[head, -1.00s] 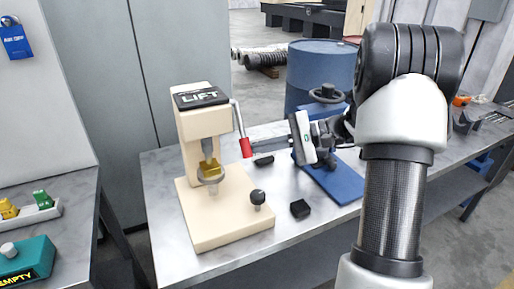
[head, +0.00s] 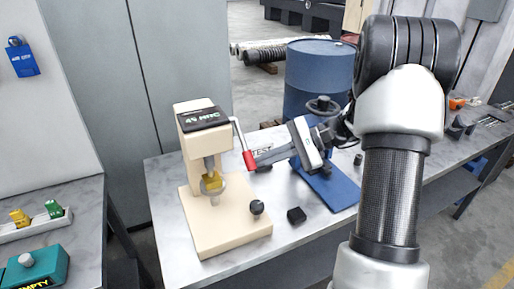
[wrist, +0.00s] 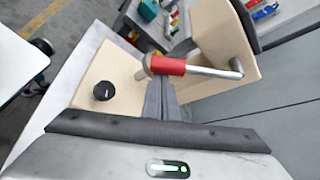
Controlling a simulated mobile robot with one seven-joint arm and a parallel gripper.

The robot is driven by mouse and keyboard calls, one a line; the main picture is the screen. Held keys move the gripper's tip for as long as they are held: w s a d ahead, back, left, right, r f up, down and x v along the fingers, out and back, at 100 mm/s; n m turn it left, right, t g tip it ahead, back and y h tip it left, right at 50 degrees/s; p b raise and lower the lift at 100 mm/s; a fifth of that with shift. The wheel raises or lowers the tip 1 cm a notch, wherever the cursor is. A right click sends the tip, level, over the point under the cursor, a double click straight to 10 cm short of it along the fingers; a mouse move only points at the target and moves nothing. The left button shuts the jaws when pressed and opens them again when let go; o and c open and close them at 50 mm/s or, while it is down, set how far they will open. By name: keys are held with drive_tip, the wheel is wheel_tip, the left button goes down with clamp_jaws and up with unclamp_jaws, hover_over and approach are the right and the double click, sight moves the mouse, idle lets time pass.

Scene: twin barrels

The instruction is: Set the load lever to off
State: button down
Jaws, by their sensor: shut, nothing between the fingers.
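The cream tester (head: 185,149) stands on the metal bench, its top display (head: 203,118) reading what looks like "49 HRC". The load lever, a bent silver rod with a red grip (head: 250,161), hangs down its right side. It also shows in the wrist view as a red grip (wrist: 166,66) on a silver rod. A yellowish piece (head: 211,183) sits under the tester's head. My gripper (head: 262,158) is shut and empty, its tips close beside the red grip. In the wrist view the closed fingers (wrist: 160,98) point at the grip; I cannot tell whether they touch.
A black knob (head: 257,207) stands on the tester's base. A small black block (head: 296,214) lies right of it. A blue stand with a handwheel (head: 324,104) is behind my gripper. A teal box (head: 36,268) and a tray (head: 37,224) occupy the left bench.

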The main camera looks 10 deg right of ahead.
drive_tip(key=s+r+m+g+h+p, duration=0.1)
drive_tip(key=s+r+m+g+p, duration=0.1)
drive_tip(key=r+p, duration=0.5)
drive_tip(key=shift+s+d+p, duration=0.3)
drive_tip(key=shift+s+p, duration=0.4)
drive_tip(key=shift+p, duration=0.35)
